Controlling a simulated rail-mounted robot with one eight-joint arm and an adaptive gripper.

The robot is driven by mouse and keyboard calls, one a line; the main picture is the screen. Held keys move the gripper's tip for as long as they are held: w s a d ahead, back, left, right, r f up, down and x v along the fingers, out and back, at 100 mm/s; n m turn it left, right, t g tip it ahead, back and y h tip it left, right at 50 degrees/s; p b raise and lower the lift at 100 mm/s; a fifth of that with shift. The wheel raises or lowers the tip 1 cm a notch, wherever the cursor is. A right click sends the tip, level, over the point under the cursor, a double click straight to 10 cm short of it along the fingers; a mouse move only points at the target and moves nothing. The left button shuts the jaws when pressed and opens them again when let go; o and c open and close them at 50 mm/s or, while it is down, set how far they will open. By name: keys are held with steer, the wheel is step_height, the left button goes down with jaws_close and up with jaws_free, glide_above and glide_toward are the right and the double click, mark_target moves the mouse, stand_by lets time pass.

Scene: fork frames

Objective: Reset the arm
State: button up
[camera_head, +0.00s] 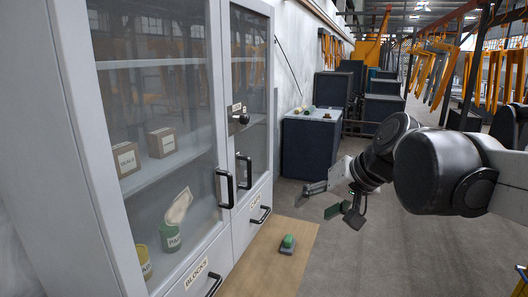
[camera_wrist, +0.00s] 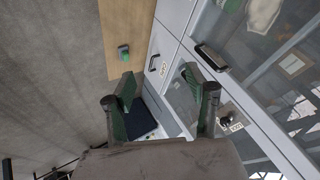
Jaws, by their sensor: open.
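My gripper (camera_head: 322,198) hangs in the air to the right of the cabinet, at the end of my arm. In the wrist view my gripper (camera_wrist: 163,88) shows its two fingers wide apart with nothing between them. The white cabinet (camera_head: 228,150) has glass doors, and they look closed. A green block-like object on a dark base (camera_head: 287,243) rests on the wooden board on the floor in front of the cabinet. It also shows in the wrist view (camera_wrist: 123,52), apart from my gripper.
The wooden board (camera_head: 262,270) lies along the cabinet's foot. Behind the glass are small boxes (camera_head: 126,160) and green containers (camera_head: 171,237). Black handles (camera_head: 244,172) stick out from the cabinet. A dark blue crate-like block (camera_head: 310,148) stands farther back. Grey floor is clear below my arm.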

steer(key=s+d+f+h, duration=0.2)
steer(key=s+d+f, duration=0.2)
steer(key=s+f, duration=0.2)
steer(key=s+d+f+n+t+h, duration=0.1)
steer(key=s+d+f+h, duration=0.2)
steer(key=s+f, duration=0.3)
steer(key=s+d, duration=0.1)
steer(key=s, duration=0.3)
steer(key=shift+d, duration=0.3)
